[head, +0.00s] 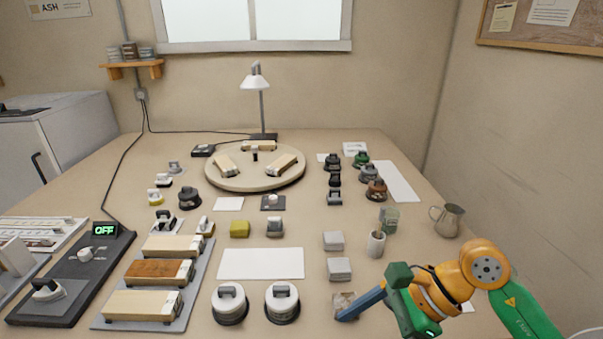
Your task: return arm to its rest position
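My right arm, orange and green, comes in from the lower right. Its gripper (345,315) has a blue finger that reaches left, with its tip over or at the near edge of a small brownish square block (342,300). The finger is seen from the side, so I cannot tell whether the gripper is open or shut, nor whether it touches the block. Nothing is visibly held. My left gripper is not in view.
A metal pitcher (447,219) and a pale cup (376,243) stand close behind the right arm. Two grey blocks (334,241) and two lidded round pots (282,302) lie to its left. A round turntable (255,182) is at the back. A white mat (261,263) lies bare mid-table.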

